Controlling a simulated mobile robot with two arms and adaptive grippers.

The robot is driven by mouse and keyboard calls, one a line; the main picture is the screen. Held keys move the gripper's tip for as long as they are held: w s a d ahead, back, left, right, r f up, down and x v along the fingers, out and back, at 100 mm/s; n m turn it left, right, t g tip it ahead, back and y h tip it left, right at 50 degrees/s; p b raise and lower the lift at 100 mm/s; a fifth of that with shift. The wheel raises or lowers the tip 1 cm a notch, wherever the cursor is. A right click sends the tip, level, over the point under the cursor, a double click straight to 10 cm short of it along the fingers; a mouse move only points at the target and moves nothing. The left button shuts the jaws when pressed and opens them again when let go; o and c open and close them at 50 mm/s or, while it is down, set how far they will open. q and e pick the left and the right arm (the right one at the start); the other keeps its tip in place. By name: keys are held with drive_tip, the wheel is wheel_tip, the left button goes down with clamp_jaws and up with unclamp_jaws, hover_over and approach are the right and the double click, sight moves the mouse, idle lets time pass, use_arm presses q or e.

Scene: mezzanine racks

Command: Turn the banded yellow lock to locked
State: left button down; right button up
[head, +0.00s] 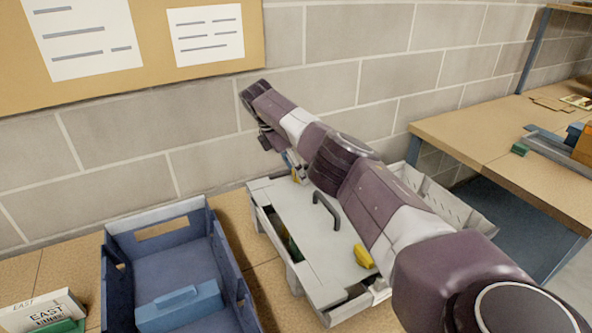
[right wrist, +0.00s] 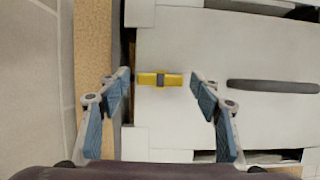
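The banded yellow lock (right wrist: 146,79) is a small yellow bar with a dark band around its middle. It lies across the picture in the right wrist view, near the edge of the pale grey lid (right wrist: 200,45). My right gripper (right wrist: 160,84) is open, with one blue-padded finger on each side of the lock and gaps between. In the head view my right gripper (head: 293,165) is over the lid's far end, and my arm hides most of the lock there. A second yellow lock (head: 363,256) is at the lid's near end. My left gripper is not in view.
A dark handle (head: 327,208) stands up from the middle of the lid (head: 335,240). A block wall rises close behind the bench.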

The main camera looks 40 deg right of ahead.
drive_tip(key=v, duration=1.2)
idle(0.6)
